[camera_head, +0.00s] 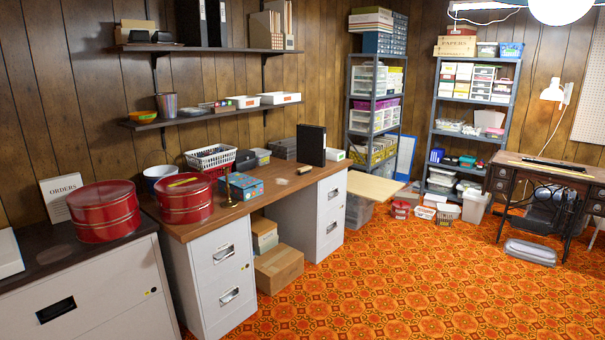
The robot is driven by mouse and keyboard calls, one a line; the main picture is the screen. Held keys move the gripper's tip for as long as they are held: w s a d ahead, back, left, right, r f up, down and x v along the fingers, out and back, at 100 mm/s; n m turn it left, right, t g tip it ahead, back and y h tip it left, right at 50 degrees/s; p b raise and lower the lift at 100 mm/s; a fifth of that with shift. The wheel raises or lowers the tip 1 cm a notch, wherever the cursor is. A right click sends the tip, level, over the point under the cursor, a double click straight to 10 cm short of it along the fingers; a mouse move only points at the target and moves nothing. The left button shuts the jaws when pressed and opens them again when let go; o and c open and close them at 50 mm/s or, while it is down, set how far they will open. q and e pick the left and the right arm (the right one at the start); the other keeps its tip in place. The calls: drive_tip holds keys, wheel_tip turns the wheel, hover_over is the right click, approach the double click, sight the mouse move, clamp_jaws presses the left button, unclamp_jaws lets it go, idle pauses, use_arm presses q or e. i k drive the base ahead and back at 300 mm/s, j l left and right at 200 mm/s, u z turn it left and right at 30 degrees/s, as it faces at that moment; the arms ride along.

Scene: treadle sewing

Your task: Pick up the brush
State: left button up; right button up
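A small dark, flat-looking object with a pale edge, which looks like the brush (291,169), lies on the brown wooden desk top (262,203), towards its right end. It is too small to make out bristles or handle clearly. It lies in front of an upright black binder (311,146). Neither of my grippers is in view, so nothing shows of what they hold.
On the desk, a blue box (241,187), a small brass object (229,192), a red round tin (186,199) and a white basket (211,157) stand left of the dark object. A pale patch marks the desk (281,182). The patterned carpet (400,285) is open at right.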

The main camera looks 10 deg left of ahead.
sight(304, 170)
drive_tip(key=i+z, duration=0.3)
drive_tip(key=i, duration=0.9)
drive_tip(key=i+l, duration=0.1)
drive_tip(key=i, duration=2.1)
